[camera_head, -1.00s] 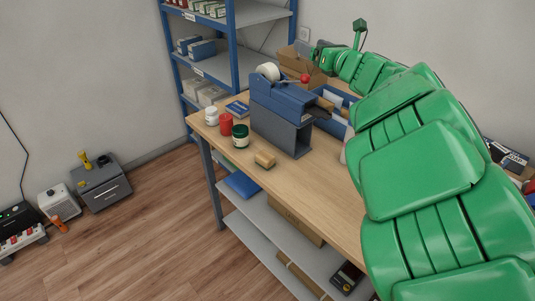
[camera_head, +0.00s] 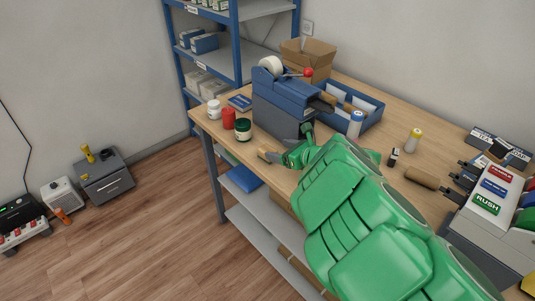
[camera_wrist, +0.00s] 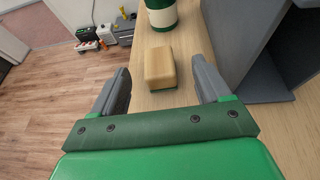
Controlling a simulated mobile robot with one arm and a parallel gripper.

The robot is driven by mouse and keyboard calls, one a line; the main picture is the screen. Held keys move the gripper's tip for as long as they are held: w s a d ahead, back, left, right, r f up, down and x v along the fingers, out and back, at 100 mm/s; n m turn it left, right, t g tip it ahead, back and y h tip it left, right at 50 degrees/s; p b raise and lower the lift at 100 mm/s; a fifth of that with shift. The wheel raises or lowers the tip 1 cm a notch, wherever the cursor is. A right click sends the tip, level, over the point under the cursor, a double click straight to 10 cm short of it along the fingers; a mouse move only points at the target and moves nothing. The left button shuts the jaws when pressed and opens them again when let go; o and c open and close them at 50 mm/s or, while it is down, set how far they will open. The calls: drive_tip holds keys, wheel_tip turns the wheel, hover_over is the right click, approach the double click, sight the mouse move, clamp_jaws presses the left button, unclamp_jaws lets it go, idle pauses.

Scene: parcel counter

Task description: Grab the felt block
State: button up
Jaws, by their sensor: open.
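The felt block (camera_wrist: 160,66) is a small wooden-topped block with a thin dark green layer beneath it. It lies on the bench near its front edge. In the wrist view it sits ahead of my gripper (camera_wrist: 160,92), roughly centred between the two open grey fingers, and neither finger touches it. In the head view the block (camera_head: 264,154) is partly hidden by my gripper (camera_head: 276,156), which is low over the bench just to its right.
A dark green jar (camera_head: 243,130) stands just behind the block. A red jar (camera_head: 228,118) and white jar (camera_head: 214,110) are farther left. The blue-grey tape dispenser (camera_head: 285,105) on its stand rises close to my gripper. The wooden bench (camera_head: 325,125) ends just in front.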

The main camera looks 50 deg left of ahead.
sight(265, 150)
drive_tip(key=shift+s+d+f, duration=0.1)
drive_tip(key=shift+f, duration=0.6)
drive_tip(key=shift+x, duration=1.7)
drive_tip(key=shift+s+a+f, duration=0.25)
drive_tip(key=shift+a, duration=0.45)
drive_tip(key=shift+x, duration=1.25)
drive_tip(key=shift+w, duration=0.1)
drive_tip(key=c, duration=1.1)
drive_tip(key=shift+o, duration=0.2)
